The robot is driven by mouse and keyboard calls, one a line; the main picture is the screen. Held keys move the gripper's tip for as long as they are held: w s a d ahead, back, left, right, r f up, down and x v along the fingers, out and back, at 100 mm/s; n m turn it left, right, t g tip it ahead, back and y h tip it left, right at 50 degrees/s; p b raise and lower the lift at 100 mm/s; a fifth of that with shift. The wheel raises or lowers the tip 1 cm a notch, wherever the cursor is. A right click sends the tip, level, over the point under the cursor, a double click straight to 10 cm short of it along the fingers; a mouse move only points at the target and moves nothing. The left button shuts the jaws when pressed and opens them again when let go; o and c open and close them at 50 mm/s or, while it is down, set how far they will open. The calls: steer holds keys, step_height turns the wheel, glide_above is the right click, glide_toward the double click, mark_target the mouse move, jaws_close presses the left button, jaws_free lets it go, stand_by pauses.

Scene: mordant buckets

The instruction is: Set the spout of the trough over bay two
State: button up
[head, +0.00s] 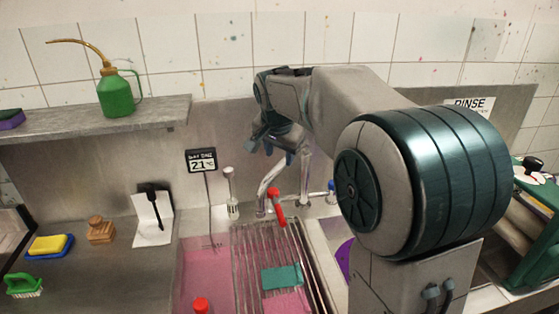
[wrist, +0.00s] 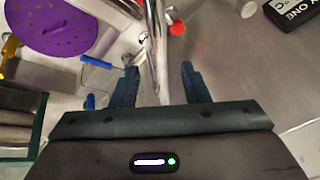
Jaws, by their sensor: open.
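The chrome spout (head: 266,190) rises behind the trough, and part of it is hidden by my gripper. In the wrist view the spout (wrist: 152,60) runs up between my fingers, apparently untouched. My gripper (head: 280,152) is open around or just above it; the open fingers also show in the wrist view (wrist: 160,80). A red-ended handle (head: 277,194) and a blue one (head: 331,186) stand by the spout. Bay one (head: 203,270) holds pink liquid. Bay two (head: 333,232), to its right, is mostly hidden by my arm. I cannot tell which bay the outlet is over.
A "BAY ONE" display (head: 201,160) stands behind. A purple perforated disc (wrist: 52,27) is in bay two. A shelf (head: 80,122) holds a green oil can (head: 116,93). A white-topped post (head: 231,190) stands left of the spout.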

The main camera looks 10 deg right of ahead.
mark_target(281, 166)
steer(key=shift+p+x, duration=0.3)
steer(key=shift+x, duration=2.05)
jaws_close()
steer(key=shift+s+d, duration=0.1)
